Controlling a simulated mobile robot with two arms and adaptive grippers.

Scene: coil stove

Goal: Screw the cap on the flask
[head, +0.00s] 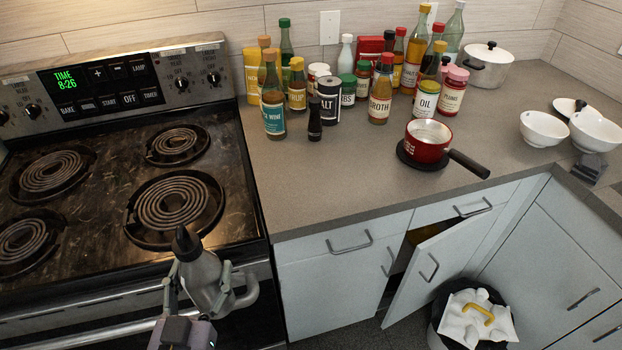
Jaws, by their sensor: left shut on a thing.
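A grey flask (203,272) with a dark pointed cap (186,243) at its top is at the bottom of the head view, in front of the stove. The cap leans slightly to the left on the neck; I cannot tell whether its thread is engaged. My left gripper (198,284) comes up from below, with one finger on each side of the flask, and is shut on its body. A grey loop like a handle (245,290) sticks out at the flask's right side. The flask's lower part is hidden by my gripper. My right gripper is not in view.
The coil stove (103,268) fills the left. Bottles and jars (338,95) crowd the counter's back, with a red saucepan (428,142) in front and white bowls (545,128) at right. A cabinet door (428,268) stands open near a bin (440,322). The counter's left front is clear.

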